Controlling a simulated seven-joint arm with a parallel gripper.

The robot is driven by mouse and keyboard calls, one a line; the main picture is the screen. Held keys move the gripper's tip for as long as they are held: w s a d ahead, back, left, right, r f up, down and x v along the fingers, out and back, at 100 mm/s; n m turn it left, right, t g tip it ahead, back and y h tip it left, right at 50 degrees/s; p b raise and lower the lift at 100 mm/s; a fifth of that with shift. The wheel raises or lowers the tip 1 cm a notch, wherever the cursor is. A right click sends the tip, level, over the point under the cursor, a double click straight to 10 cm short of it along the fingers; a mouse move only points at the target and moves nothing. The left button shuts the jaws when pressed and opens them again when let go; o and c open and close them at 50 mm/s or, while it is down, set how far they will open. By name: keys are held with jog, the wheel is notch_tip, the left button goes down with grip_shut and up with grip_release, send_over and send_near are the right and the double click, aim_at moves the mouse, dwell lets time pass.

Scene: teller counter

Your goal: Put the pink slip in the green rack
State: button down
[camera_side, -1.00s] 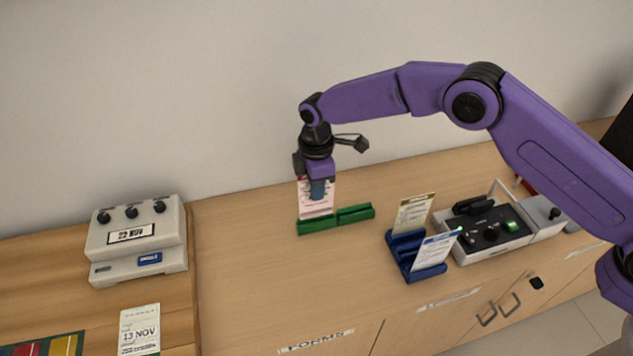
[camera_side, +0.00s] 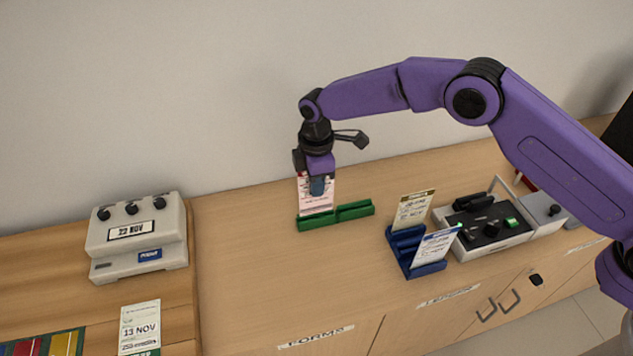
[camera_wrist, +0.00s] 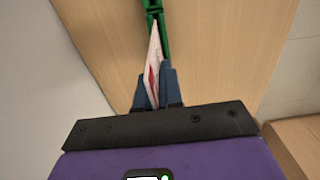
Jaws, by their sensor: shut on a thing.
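The pink slip (camera_side: 317,205) stands upright in the side view, its lower edge at the left part of the green rack (camera_side: 355,211). I cannot tell whether that edge is in the slot or just behind the rack's front wall. My gripper (camera_side: 318,187) is shut on the upper part of the slip, from above. In the wrist view the slip (camera_wrist: 153,62) is seen edge-on between the two blue-grey fingers (camera_wrist: 157,88), and the green rack (camera_wrist: 153,14) shows at its far end.
A blue rack (camera_side: 408,260) with two upright slips stands to the right. A grey date machine (camera_side: 138,240) and a dated card (camera_side: 139,328) are at the left. The counter in front of the green rack is clear.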

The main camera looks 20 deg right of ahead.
jog(key=shift+f, duration=0.4)
jog(key=shift+f, duration=1.45)
jog(key=shift+f, duration=0.1)
jog(key=c, duration=1.2)
grip_release()
notch_tip(320, 180, up, 7)
